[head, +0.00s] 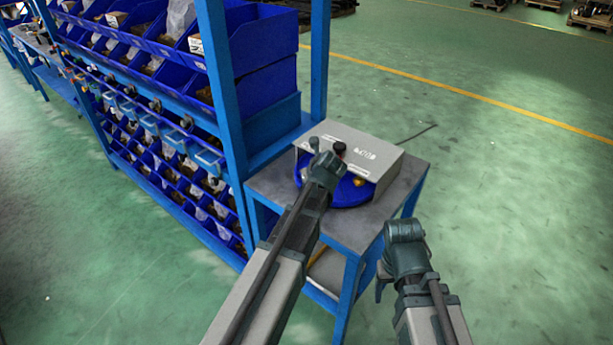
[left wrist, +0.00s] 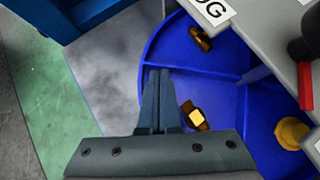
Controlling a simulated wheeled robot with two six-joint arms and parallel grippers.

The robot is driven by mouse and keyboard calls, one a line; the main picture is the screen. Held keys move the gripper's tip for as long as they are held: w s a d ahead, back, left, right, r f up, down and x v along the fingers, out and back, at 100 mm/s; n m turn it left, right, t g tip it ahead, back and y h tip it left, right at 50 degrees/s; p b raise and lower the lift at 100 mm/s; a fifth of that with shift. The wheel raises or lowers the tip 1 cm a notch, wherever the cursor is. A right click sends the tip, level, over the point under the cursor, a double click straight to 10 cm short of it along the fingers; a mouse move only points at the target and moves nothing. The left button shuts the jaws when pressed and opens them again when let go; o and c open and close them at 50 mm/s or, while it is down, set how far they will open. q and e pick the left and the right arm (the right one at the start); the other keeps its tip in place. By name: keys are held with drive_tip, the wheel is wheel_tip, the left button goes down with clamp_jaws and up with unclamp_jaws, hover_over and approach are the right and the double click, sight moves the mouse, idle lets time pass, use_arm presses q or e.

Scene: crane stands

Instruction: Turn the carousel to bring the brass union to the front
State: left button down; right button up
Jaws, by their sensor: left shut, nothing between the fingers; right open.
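The blue round carousel (head: 350,192) sits on a grey-topped stand, partly under a grey housing (head: 362,150). In the left wrist view, the carousel (left wrist: 185,55) has raised dividers and holds a brass fitting with a square middle (left wrist: 194,116), a darker brass piece (left wrist: 200,39) and a yellow hex-headed piece (left wrist: 291,132). I cannot tell for sure which is the brass union. My left gripper (left wrist: 159,74) is shut and empty over the carousel, just left of the square-middled fitting; its arm hides part of the carousel in the head view. My right gripper (head: 382,284) is open, beside the stand.
A black knob with a red part (left wrist: 305,75) is at the housing's edge. A blue rack of bins (head: 150,90) stands left of the stand, with a blue post (head: 320,60) close behind. The stand's grey top (head: 272,190) has bare room. Green floor is open to the right.

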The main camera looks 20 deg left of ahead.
use_arm(q)
drive_tip(key=p+v, duration=0.9)
drive_tip(key=v, duration=0.5)
drive_tip(key=shift+p, duration=0.4)
drive_tip(key=shift+f, duration=0.15)
drive_tip(key=s+d+f+n+g+h, duration=0.2)
drive_tip(key=s+d+n, duration=0.4)
drive_tip(key=s+n, duration=0.4)
drive_tip(key=s+d+f+n+g+h, duration=0.2)
drive_tip(key=s+d+f+n+g, duration=0.2)
drive_tip(key=s+n, duration=0.6)
drive_tip(key=d+n+g, duration=0.1)
drive_tip(key=d+n, duration=0.1)
drive_tip(key=n, duration=0.2)
drive_tip(key=shift+d+h, duration=0.3)
drive_tip(key=shift+d, duration=0.05)
